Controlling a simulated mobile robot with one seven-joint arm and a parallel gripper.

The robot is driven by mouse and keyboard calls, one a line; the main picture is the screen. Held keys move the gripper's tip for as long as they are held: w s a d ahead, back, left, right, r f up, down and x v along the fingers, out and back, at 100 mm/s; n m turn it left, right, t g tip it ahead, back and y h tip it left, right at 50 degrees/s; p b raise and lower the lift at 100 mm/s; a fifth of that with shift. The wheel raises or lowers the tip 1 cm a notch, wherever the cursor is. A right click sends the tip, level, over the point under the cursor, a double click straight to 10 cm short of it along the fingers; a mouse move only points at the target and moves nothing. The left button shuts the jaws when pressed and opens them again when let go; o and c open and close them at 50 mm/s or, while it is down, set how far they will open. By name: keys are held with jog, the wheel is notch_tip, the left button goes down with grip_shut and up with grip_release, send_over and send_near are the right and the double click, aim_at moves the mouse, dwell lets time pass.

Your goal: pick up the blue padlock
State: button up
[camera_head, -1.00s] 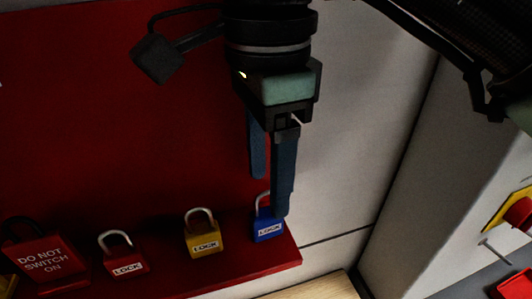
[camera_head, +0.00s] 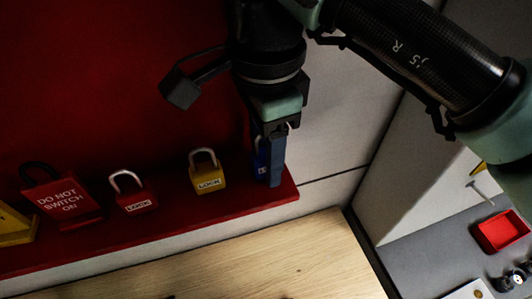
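The blue padlock (camera_head: 259,160) stands at the right end of the red shelf (camera_head: 225,209). The near finger covers the far one, so I cannot tell how wide the gap is or whether the fingers touch the padlock.
A yellow padlock (camera_head: 208,180) and a red padlock (camera_head: 133,201) stand to the left on the shelf, then a red "DO NOT SWITCH ON" tag lock (camera_head: 65,204). A wooden surface (camera_head: 270,262) lies below. A red tray (camera_head: 501,231) sits at the right.

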grip_shut()
notch_tip(320, 180, up, 18)
jog(key=p, duration=1.1)
jog(key=shift+p, duration=0.3)
